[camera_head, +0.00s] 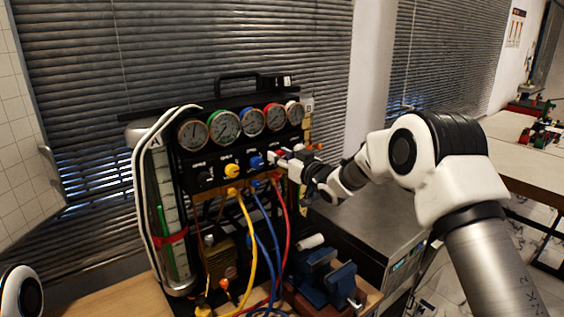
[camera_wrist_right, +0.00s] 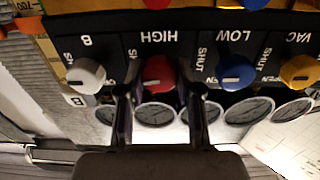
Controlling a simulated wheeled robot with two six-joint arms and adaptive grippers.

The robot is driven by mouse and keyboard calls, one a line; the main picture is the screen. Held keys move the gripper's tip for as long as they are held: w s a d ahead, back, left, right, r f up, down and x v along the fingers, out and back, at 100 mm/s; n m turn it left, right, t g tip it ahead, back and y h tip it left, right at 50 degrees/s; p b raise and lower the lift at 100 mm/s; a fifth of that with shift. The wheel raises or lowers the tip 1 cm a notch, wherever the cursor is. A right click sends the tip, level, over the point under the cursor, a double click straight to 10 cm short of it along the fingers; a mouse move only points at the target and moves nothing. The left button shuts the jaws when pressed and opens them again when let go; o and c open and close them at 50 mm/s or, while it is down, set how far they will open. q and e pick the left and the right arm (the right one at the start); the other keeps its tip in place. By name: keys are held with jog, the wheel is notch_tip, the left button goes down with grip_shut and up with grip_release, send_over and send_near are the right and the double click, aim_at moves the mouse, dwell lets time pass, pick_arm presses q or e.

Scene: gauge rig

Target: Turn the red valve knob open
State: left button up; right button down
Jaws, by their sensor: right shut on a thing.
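The red valve knob (camera_wrist_right: 160,72) sits on the black panel under the label HIGH, between SHUT and OPEN marks partly covered by my fingers; the wrist view shows the panel upside down. A pale line marks its face. My right gripper (camera_wrist_right: 160,90) has one finger on each side of the knob and is shut on it. In the head view the right gripper (camera_head: 281,161) reaches the panel's right part from the right and largely hides the knob. My left gripper is out of view.
A blue knob (camera_wrist_right: 236,72) and a yellow knob (camera_wrist_right: 300,72) are on one side of the red knob, a white knob (camera_wrist_right: 86,75) on the other. Gauges (camera_head: 250,121) line the panel top. Coloured hoses (camera_head: 247,240) hang below, near a blue vise (camera_head: 327,283).

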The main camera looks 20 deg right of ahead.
jog(key=n+b, duration=1.1)
jog(key=shift+a+f, duration=0.1)
jog(key=shift+f, duration=0.1)
jog(key=n+b, duration=0.3)
jog(key=shift+r+n, duration=0.1)
jog(key=shift+n, duration=0.3)
jog(key=shift+w+r+n+b, duration=0.1)
jog(key=shift+r+n+b, duration=0.05)
jog(key=shift+n+b, duration=0.55)
jog(key=c, duration=0.8)
grip_release()
jog(key=shift+w, duration=0.1)
jog(key=shift+o, duration=0.2)
jog(key=shift+w+f, duration=0.1)
jog(key=shift+f, duration=0.1)
jog(key=v, duration=1.2)
